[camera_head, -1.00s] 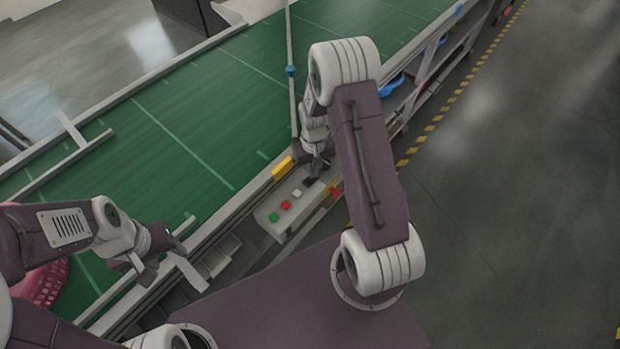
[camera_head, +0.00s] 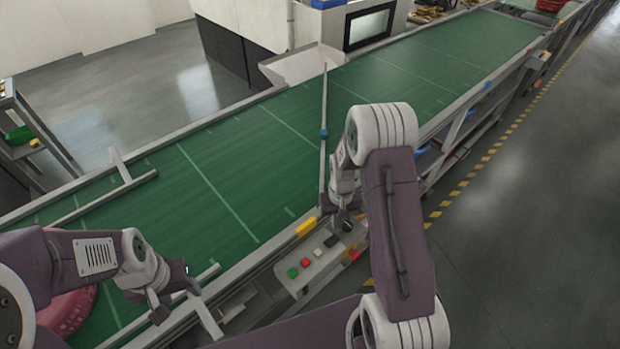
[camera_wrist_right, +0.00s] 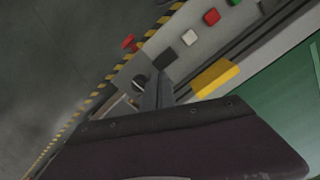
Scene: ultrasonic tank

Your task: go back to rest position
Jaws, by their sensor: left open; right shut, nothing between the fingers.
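My left gripper (camera_head: 172,300) is over the near edge of the green conveyor (camera_head: 215,175), close to a pinkish-red basket (camera_head: 75,310) at the lower left. It is open, and nothing shows between its fingers. My right gripper (camera_head: 340,212) is at the belt's near edge, just above the grey control panel (camera_head: 318,262). It is shut and empty. The panel has green, red and white buttons and a yellow block beside it. In the right wrist view the shut fingers (camera_wrist_right: 158,92) show between a black knob and the yellow block (camera_wrist_right: 214,77).
A thin pole with a blue collar (camera_head: 323,133) rises by the belt near my right gripper. A shelf (camera_head: 30,140) stands at the far left. The grey floor right of the yellow-black line (camera_head: 470,180) is clear.

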